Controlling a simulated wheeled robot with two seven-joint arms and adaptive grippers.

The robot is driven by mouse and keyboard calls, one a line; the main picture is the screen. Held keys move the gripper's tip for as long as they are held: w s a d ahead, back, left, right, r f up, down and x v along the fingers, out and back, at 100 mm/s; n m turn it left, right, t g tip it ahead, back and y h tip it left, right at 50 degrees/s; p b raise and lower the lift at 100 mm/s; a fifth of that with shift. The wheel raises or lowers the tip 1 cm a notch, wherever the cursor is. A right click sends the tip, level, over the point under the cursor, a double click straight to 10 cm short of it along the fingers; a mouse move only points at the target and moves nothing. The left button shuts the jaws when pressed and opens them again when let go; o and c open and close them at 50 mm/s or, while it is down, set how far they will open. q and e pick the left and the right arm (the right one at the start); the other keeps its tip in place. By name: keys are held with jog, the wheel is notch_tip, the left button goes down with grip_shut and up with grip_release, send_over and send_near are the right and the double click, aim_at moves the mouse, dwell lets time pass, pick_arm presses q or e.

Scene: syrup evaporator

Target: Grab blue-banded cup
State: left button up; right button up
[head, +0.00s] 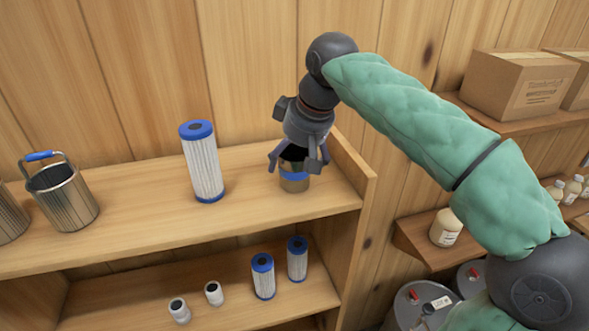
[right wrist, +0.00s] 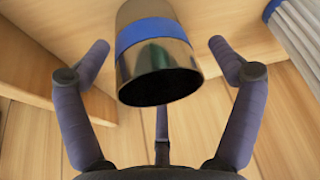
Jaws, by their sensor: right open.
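The blue-banded cup (head: 294,182) is a shiny metal cup with a blue band, standing at the right end of the upper shelf. My right gripper (head: 297,164) is directly above it, pointing down, and partly hides its rim. In the right wrist view the cup (right wrist: 158,62) shows its dark open mouth towards the camera. The open fingers of my right gripper (right wrist: 160,75) stand on both sides of it with gaps, and a third finger shows below the mouth. My left gripper is not in view.
A tall blue-capped filter (head: 203,165) stands left of the cup on the upper shelf (head: 150,218). A metal pail (head: 65,198) stands farther left. The shelf's side panel (head: 348,165) is close on the cup's right. Smaller filters (head: 263,278) stand on the lower shelf.

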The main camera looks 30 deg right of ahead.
jog(key=shift+s, duration=0.15)
jog(key=c, duration=1.2)
jog(key=shift+r, duration=0.15)
